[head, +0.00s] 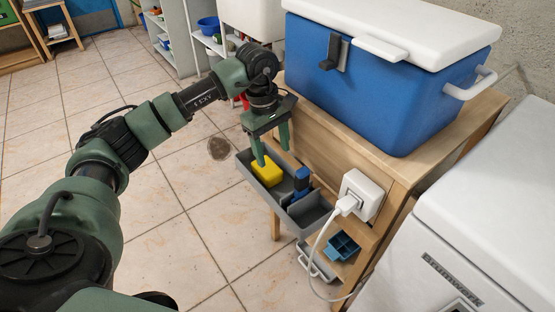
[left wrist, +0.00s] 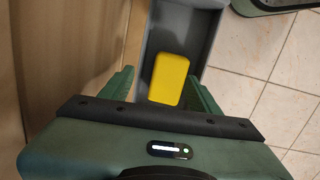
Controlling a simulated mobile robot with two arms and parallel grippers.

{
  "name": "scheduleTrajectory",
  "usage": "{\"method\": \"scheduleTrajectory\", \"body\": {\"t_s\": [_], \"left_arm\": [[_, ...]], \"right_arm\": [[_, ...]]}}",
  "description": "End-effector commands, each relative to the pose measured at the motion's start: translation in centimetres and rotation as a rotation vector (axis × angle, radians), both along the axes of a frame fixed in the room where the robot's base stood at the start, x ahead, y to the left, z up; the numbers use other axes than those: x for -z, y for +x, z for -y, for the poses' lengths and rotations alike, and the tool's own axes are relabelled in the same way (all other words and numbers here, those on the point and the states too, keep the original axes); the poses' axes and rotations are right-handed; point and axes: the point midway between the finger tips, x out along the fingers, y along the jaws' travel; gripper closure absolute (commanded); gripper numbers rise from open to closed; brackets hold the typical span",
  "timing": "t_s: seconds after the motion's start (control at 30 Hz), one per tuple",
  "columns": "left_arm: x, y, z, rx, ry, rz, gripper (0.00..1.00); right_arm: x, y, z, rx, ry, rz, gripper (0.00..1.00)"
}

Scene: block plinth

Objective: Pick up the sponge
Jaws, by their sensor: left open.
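The yellow sponge (head: 267,172) lies in the left part of a grey tray (head: 309,211) fixed to the side of the wooden stand. My left gripper (head: 271,155) is open and points down just above the sponge. I cannot tell whether the fingers touch the sponge. My right gripper is not in view.
A blue tool (head: 301,182) stands in the tray beside the sponge. A blue cooler with a white lid (head: 368,75) sits on the wooden stand (head: 400,172). A white plug and cord (head: 347,204) hang near the tray's right end. A white appliance (head: 480,230) stands at right.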

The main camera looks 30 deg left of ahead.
Motion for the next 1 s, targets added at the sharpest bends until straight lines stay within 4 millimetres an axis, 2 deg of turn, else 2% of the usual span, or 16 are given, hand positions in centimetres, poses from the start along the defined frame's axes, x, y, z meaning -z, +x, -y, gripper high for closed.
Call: {"method": "scheduleTrajectory", "body": {"t_s": [0.07, 0.17, 0.5, 0.77, 1.0], "left_arm": [[-0.5, -0.4, -1.0, 0.035, 0.075, -0.019, 0.38], [-0.3, -0.8, -1.7, 0.053, 0.120, -0.037, 0.38], [3.7, -1.2, -1.6, 0.056, 0.123, -0.043, 0.38], [6.7, -1.4, -1.5, 0.055, 0.122, -0.040, 0.38], [7.0, -1.3, -1.5, 0.053, 0.124, -0.038, 0.38]], "right_arm": [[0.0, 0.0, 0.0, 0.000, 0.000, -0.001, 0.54], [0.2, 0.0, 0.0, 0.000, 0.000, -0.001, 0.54], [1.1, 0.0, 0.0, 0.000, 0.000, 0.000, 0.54], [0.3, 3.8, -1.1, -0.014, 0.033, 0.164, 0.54], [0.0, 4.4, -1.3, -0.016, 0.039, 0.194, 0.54]]}}
